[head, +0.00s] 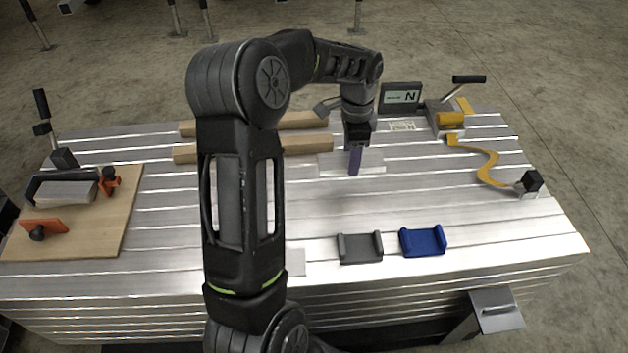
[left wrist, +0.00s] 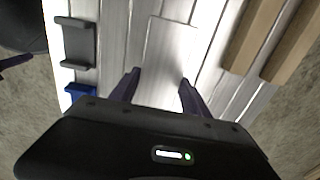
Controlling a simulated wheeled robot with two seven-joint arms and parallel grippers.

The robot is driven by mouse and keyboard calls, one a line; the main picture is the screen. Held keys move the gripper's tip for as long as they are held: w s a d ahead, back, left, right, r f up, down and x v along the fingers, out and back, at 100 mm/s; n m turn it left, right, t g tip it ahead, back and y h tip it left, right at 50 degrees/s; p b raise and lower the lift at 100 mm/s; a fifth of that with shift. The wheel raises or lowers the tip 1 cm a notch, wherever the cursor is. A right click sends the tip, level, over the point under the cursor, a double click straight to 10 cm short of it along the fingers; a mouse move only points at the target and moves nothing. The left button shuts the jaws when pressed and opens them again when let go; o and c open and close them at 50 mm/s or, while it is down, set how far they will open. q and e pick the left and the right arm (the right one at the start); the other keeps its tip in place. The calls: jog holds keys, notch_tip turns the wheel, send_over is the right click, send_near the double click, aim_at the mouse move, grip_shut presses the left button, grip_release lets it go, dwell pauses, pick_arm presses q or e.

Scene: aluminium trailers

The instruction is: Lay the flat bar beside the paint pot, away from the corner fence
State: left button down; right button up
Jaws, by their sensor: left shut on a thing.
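The flat bar, a thin pale metal strip (head: 333,165), is at the middle of the slatted aluminium top. It also shows in the left wrist view (left wrist: 172,45). My left gripper (head: 355,168) is shut across its width, with one finger at each long edge in the left wrist view (left wrist: 159,86). I cannot tell whether the bar is clear of the slats. A dark angled piece (head: 45,181), possibly the corner fence, is on the wooden board at the left, beside a grey block. I cannot make out a paint pot. My right gripper is not in view.
Two timber strips (head: 305,143) lie behind and left of the bar. A grey bracket (head: 360,248) and a blue bracket (head: 423,241) stand at the front. A curved yellow piece (head: 487,165) lies at the right. My arm hides part of the middle.

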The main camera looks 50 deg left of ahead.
pick_arm(q)
send_over(347, 190)
notch_tip(347, 190, down, 4)
jog(key=shift+w+f+b, duration=0.1)
jog(key=shift+b, duration=0.35)
jog(key=shift+f+b, duration=0.75)
jog(key=shift+f, duration=1.75)
jog(key=shift+f, duration=0.2)
jog(key=c, duration=0.5)
grip_release()
jog(key=shift+r, duration=0.15)
notch_tip(347, 190, up, 12)
jog(key=p, duration=0.3)
